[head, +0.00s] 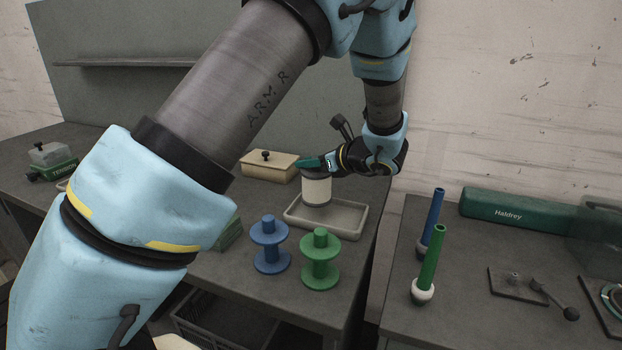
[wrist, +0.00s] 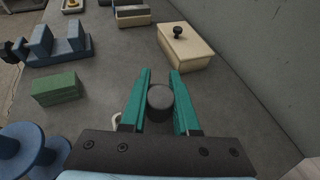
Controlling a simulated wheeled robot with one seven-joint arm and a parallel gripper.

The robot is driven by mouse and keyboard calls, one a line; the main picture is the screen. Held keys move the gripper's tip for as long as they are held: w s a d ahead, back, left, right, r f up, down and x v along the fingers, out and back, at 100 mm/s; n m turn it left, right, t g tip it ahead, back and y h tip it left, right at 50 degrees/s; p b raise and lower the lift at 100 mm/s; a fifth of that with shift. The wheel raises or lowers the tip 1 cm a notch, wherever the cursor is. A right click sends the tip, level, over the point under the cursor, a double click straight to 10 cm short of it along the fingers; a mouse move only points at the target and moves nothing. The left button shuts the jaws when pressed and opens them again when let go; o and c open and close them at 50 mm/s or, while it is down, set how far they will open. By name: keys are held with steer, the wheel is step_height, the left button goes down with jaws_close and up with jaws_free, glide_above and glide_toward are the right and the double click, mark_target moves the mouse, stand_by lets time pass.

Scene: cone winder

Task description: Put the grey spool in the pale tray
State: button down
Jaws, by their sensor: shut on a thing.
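The grey spool (head: 316,190) is wound with pale thread and has dark grey ends. It is upright at the back left part of the pale tray (head: 343,217) in the head view. I cannot tell whether its base touches the tray floor. In the wrist view, the spool's dark round top (wrist: 159,98) sits between the teal fingers. The tray is almost wholly hidden there.
A blue spool (head: 270,244) and a green spool (head: 320,259) stand in front of the tray. A cream lidded box (head: 269,166) is behind it. On the right bench are blue and green rods (head: 429,262) and a dark green case (head: 517,213).

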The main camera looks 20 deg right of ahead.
mark_target(328, 176)
steer(key=shift+f+p, duration=0.5)
steer(key=shift+f, duration=1.6)
steer(key=shift+f, duration=0.1)
steer(key=c, duration=0.7)
jaws_free()
steer(key=shift+o, duration=0.2)
steer(key=b+v, duration=0.3)
steer(key=v, duration=0.9)
